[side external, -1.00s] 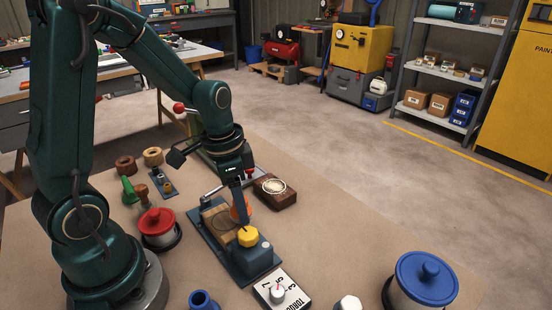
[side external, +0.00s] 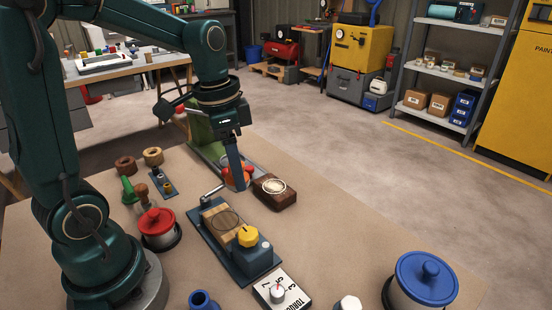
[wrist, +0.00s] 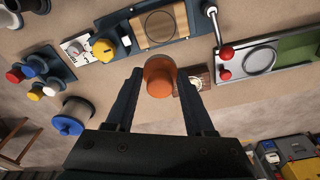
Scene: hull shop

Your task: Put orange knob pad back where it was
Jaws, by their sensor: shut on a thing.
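My gripper (wrist: 158,85) is shut on the orange knob pad (wrist: 159,76), a round orange piece that shows between its fingers. In the side view the pad (side external: 236,181) is partly hidden behind a finger, and it is held in the air near the brown block. A blue fixture (side external: 241,266) carries a wooden plate (wrist: 143,26) with an empty dark ring outline and a yellow knob (side external: 248,236). A green fixture (wrist: 293,54) also bears an empty dark ring outline. My gripper is behind the blue fixture in the side view.
The brown block (side external: 284,201) with a pale oval top is close to the gripper. A red-lidded pot (side external: 156,221), a blue-lidded pot (side external: 427,276) and a torque dial (side external: 280,292) stand on the bench.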

